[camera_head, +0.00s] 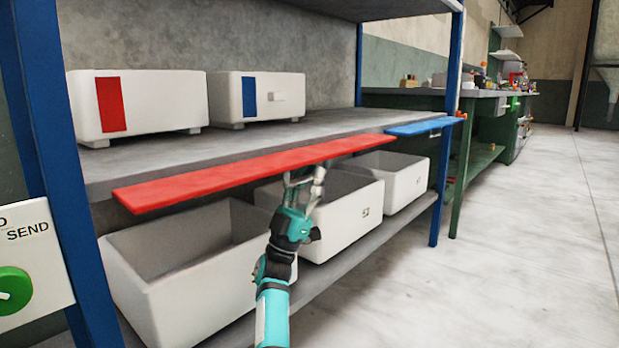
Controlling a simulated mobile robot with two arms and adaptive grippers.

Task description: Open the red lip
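The red lip (250,167) is a long flat red strip along the front edge of the middle shelf. It sticks out from the shelf roughly level. My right gripper (304,176) is just below the strip's front edge, right of its middle. Its fingers are apart and point up, with nothing seen between them. Whether the fingertips touch the strip's underside I cannot tell. My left gripper is not in view.
A shorter blue strip (418,127) continues the shelf edge to the right. White open bins (165,285) stand on the lower shelf behind my arm. Two white boxes (140,88) (290,84) sit on the middle shelf. A blue post (447,130) stands right; the floor beyond is clear.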

